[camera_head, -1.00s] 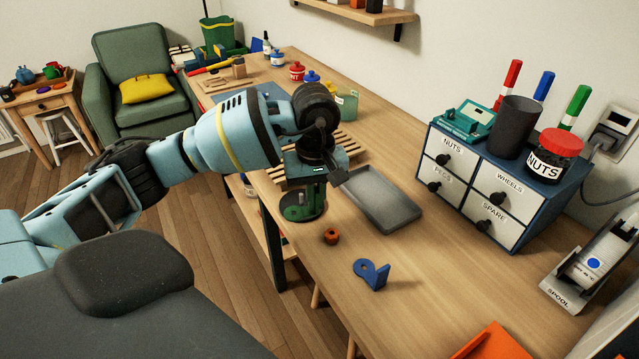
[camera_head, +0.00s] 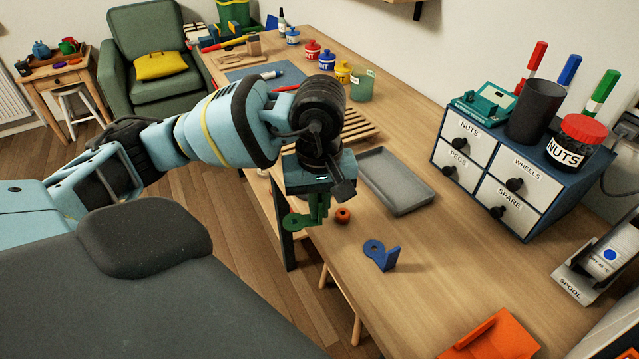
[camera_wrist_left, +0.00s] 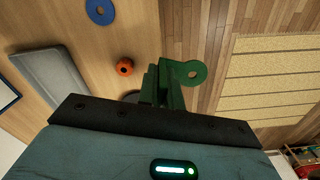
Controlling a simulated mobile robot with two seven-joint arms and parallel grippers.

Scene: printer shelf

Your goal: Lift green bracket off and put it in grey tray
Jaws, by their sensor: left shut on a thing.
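The green bracket (camera_head: 294,222) hangs from my left gripper (camera_head: 318,200), over the front edge of the workbench. Its ring sticks out to the left. In the left wrist view the bracket (camera_wrist_left: 190,76) shows its ring and hole to the right of the fingers, with floor behind the ring. My left gripper (camera_wrist_left: 152,92) is shut on the bracket's other part, which the fingers partly hide. The grey tray (camera_head: 418,208) lies on the bench to the right of and behind the gripper; it looks empty. It also shows in the left wrist view (camera_wrist_left: 48,82). My right gripper is not in view.
An orange ring-shaped part (camera_head: 343,215) lies close to the gripper on the right. A blue bracket (camera_head: 382,255) lies nearer on the bench. A wooden slatted rack (camera_head: 360,128) is behind the gripper. The drawer unit (camera_head: 485,170) stands right of the tray.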

